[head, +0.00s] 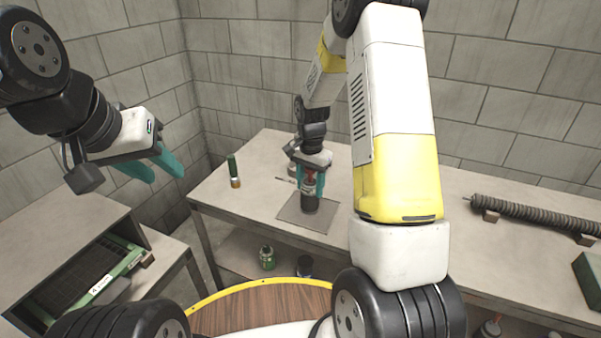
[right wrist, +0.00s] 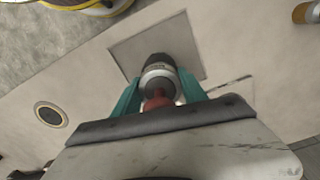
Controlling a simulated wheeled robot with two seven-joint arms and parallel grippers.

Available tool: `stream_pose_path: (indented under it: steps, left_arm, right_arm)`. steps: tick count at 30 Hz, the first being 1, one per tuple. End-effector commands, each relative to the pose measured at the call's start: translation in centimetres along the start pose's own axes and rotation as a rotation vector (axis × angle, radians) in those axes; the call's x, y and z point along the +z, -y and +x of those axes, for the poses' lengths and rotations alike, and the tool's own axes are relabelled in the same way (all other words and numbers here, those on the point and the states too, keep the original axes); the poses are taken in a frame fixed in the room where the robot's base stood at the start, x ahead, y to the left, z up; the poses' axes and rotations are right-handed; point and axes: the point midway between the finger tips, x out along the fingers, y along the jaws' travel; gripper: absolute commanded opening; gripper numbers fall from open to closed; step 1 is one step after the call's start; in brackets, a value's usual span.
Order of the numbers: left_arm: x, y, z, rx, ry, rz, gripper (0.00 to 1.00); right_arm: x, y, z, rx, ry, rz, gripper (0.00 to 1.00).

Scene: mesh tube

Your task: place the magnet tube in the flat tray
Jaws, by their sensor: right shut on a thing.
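The magnet tube (head: 310,200), a dark upright cylinder with a light band and a red top, is between the teal fingers of my right gripper (head: 312,184). My right gripper is shut on it. The tube also shows in the right wrist view (right wrist: 158,70). The flat tray (head: 290,214), a thin grey square, lies on the bench under the tube and also shows in the right wrist view (right wrist: 128,52). The tube's lower end is over or on the tray; I cannot tell if it touches. My left gripper (head: 170,170) is open and empty, above the left side.
A green and orange cylinder (head: 234,171) stands at the bench's left end. A ribbed dark rod (head: 535,215) lies on blocks at the right. A green can (head: 267,257) and a dark can (head: 304,266) stand on the lower shelf. A left cabinet (head: 60,225) holds a green-edged unit.

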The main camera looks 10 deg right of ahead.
Motion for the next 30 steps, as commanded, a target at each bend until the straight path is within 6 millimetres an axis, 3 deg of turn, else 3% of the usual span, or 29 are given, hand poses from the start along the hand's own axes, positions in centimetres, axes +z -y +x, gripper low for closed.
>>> stream_pose_path:
  steps: [5,6,8,20,23,30]
  left_arm:
    - [0.0,0.0,0.0,0.000,0.000,0.000,0.36]
    - [0.0,0.0,0.0,0.000,0.000,0.000,0.36]
    - [0.0,0.0,0.0,0.000,0.000,0.000,0.36]
    - [0.0,0.0,0.0,0.000,0.000,0.000,0.36]
    - [0.0,0.0,0.0,0.000,0.000,0.000,0.36]
    - [0.0,0.0,0.0,0.000,0.000,0.000,0.36]
  right_arm:
    - [0.0,0.0,0.3,0.000,0.000,0.000,0.00]
    - [0.0,0.0,0.3,0.000,0.000,0.000,0.58]
    - [0.0,0.0,0.3,0.000,0.000,0.000,0.69]
    - [0.0,0.0,-0.2,-0.001,-0.001,0.000,0.71]
    - [-0.1,0.1,-1.4,-0.003,-0.003,0.000,0.71]
    - [0.0,0.1,-6.6,-0.004,-0.004,0.000,0.71]
